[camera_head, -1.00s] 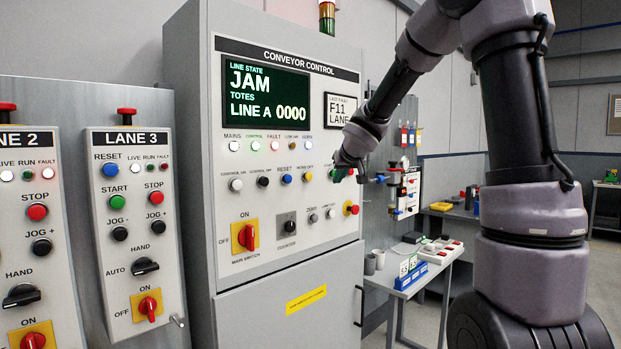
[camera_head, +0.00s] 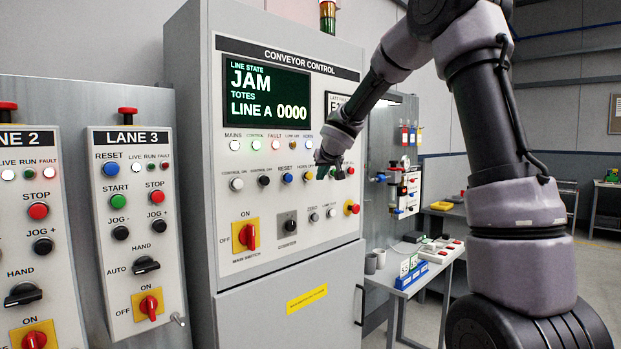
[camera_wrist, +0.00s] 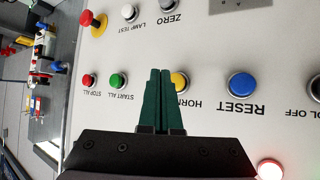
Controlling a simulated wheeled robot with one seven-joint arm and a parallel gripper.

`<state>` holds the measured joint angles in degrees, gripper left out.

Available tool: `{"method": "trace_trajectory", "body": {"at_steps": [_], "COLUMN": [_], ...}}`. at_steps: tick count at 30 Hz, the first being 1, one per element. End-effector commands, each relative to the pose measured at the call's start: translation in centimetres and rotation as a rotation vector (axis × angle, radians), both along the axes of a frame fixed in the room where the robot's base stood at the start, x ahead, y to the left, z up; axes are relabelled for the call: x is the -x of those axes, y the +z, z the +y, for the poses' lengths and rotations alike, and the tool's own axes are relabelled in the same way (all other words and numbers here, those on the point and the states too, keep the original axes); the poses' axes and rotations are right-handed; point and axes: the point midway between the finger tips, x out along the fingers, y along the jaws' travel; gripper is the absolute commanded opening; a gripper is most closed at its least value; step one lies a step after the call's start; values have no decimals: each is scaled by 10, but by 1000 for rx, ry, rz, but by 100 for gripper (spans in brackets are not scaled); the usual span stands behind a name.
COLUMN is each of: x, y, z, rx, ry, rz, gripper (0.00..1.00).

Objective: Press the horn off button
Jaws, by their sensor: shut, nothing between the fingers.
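In the head view my gripper (camera_head: 323,172) is just right of the yellow button. Contact cannot be told.
The blue reset button (camera_wrist: 242,85) neighbours the yellow one, and the red stop all button (camera_wrist: 89,80) lies beyond the green one. A red mushroom button (camera_head: 351,208) on yellow sits below. The lane 3 panel (camera_head: 134,215) stands left; a small table (camera_head: 405,290) stands right.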

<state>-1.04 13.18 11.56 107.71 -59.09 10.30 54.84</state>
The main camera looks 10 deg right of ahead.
Motion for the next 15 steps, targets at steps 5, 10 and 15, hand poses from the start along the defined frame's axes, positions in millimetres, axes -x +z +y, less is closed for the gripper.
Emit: {"method": "trace_trajectory", "body": {"at_steps": [5,10,15], "x": [-8,-9,-9], "y": [0,-1,0], "z": [6,7,7], "rx": [-1,0,0], "ry": [-1,-1,-1], "rz": [1,1,1], "gripper": [0,0,0]}}
